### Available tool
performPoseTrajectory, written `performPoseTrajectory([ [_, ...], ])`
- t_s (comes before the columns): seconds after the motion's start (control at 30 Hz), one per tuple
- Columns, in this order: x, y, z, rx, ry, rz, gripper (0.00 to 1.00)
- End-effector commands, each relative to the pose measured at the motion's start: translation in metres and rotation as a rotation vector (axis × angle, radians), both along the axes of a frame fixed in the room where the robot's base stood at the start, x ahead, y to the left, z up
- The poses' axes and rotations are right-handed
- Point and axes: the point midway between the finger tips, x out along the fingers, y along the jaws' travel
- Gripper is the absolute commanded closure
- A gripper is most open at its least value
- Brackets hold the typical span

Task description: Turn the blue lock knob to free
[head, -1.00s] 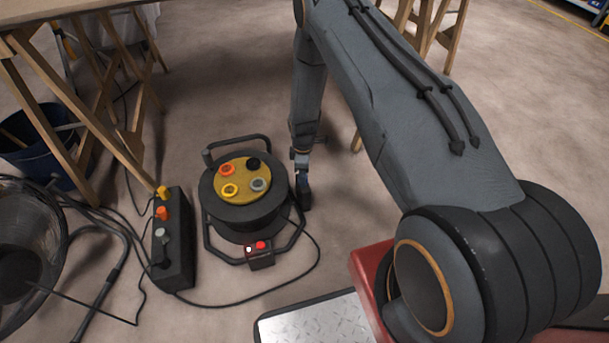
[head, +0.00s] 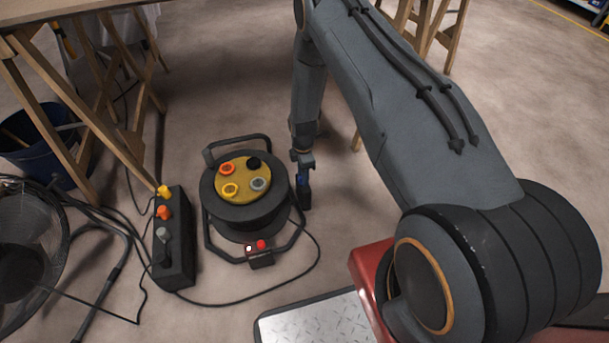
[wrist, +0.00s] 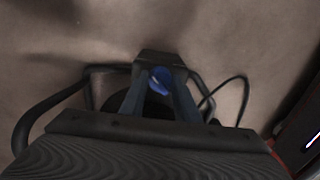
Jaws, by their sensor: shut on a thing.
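The cable reel (head: 215,210) stands upright on the floor, with a yellow top plate carrying several coloured sockets. The blue lock knob (wrist: 160,78) shows in the wrist view, between my two fingers, in front of a dark block. My gripper (wrist: 158,88) is shut on the knob. In the head view my gripper (head: 304,196) points down at the right side of the reel, and only a small bit of blue shows there. The knob's pointer and markings cannot be made out.
A black power box (head: 175,265) with several coloured plugs stands left of the reel. Cables run across the floor around both. A fan (head: 22,250), a blue bucket (head: 35,140) and wooden trestles (head: 120,140) are at the left. The floor behind the reel is clear.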

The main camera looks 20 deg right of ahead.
Motion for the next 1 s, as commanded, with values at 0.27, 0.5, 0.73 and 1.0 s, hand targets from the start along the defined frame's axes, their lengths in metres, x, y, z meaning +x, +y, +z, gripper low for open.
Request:
performPoseTrajectory([
  [0.27, 0.0, 0.0, 0.0, 0.0, -0.001, 0.0, 0.56],
  [0.5, 0.0, 0.0, 0.0, 0.0, 0.0, 0.0, 0.53],
  [0.73, 0.001, 0.001, 0.015, 0.0, -0.002, 0.0, 0.53],
  [1.0, 0.0, 0.0, 0.059, 0.0, -0.001, 0.0, 0.53],
])
